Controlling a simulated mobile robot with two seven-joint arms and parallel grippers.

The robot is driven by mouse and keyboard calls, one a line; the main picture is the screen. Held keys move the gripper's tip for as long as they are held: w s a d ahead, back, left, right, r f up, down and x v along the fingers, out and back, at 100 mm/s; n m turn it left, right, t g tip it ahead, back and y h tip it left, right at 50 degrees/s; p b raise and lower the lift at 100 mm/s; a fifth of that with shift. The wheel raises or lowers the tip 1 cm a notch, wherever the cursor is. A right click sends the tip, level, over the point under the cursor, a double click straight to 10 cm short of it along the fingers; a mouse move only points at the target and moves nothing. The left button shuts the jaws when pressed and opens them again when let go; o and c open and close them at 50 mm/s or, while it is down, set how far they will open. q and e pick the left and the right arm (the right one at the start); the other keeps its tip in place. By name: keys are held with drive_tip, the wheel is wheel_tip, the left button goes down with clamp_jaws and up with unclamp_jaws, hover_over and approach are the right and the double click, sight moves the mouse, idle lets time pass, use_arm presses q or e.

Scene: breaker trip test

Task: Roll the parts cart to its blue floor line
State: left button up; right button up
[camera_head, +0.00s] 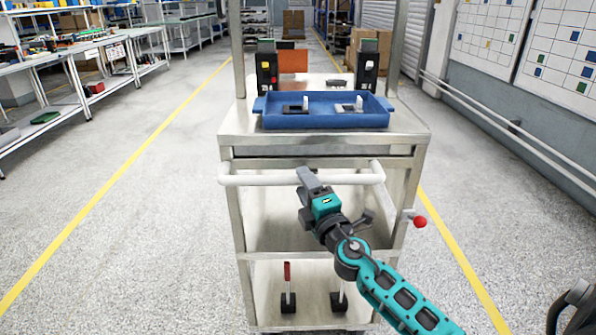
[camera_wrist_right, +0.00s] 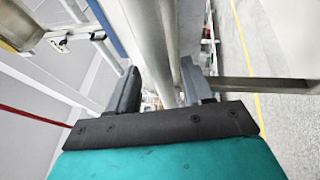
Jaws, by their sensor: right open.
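The parts cart (camera_head: 400,148) stands straight ahead in the head view, a metal cart with shelves and a white push handle (camera_head: 250,180) across its near side. My right gripper (camera_head: 306,177) is at the middle of the handle. In the right wrist view, the open fingers of the right gripper (camera_wrist_right: 160,88) stand on either side of the handle bar (camera_wrist_right: 148,40); I cannot tell whether they touch it. My left gripper is not in view. No blue floor line shows in these views.
A blue tray (camera_head: 325,121) with small parts and two black switch boxes are on the cart top. A red-knobbed lever (camera_head: 420,222) sticks out at its right side. Yellow floor lines (camera_head: 130,178) run along both sides. Workbenches (camera_head: 60,70) stand left; a railed wall (camera_head: 500,125) stands right.

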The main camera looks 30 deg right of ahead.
drive_tip(key=shift+x, duration=2.1)
clamp_jaws()
